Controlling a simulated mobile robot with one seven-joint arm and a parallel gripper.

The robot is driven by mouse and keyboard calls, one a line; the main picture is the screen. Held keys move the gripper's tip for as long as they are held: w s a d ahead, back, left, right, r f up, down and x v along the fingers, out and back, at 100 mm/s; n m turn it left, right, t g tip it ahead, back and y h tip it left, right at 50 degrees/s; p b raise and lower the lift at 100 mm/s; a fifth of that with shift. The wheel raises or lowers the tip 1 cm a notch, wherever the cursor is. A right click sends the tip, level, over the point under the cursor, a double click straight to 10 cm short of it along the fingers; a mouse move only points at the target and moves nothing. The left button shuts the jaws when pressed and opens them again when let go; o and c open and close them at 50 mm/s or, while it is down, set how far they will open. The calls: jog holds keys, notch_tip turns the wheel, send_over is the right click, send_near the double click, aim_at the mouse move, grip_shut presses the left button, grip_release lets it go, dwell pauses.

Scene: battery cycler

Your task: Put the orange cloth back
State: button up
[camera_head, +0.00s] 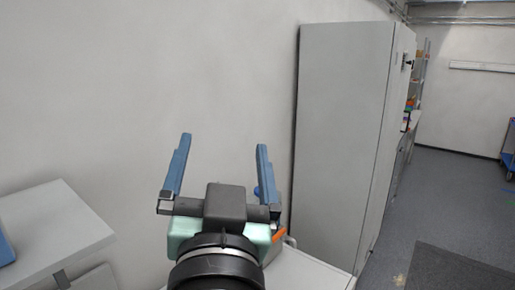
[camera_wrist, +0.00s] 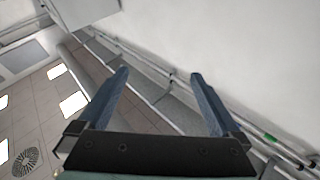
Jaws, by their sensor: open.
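My gripper (camera_head: 223,145) is raised in the head view, with its two blue fingers wide apart and nothing between them. The fingers also show apart and empty in the wrist view (camera_wrist: 159,75). A small orange patch (camera_head: 279,235) shows just right of the gripper's body, by a white surface (camera_head: 303,271). It may be part of the orange cloth, but my gripper and wrist hide most of that spot, so I cannot tell. No orange cloth shows in the wrist view.
A tall grey cabinet (camera_head: 341,130) stands right of my gripper. A light grey worktop (camera_head: 55,225) is at the lower left, with a blue object (camera_head: 5,247) at its edge. Open floor (camera_head: 455,195) lies to the right. The wrist view faces wall and ceiling.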

jog(key=s+d+r+t+h, duration=0.1)
jog(key=s+d+r+t, duration=0.1)
jog(key=r, duration=0.5)
jog(key=s+d+r+n+t, duration=0.1)
jog(key=s+r+t, duration=0.3)
jog(key=s+r, duration=0.3)
jog(key=shift+s+d+n+h, duration=0.2)
jog(key=shift+d+n+h, duration=0.1)
jog(key=shift+d+h, duration=0.1)
jog(key=shift+r, duration=0.1)
notch_tip(320, 180, down, 7)
jog(key=b, duration=0.6)
jog(key=shift+b, duration=0.4)
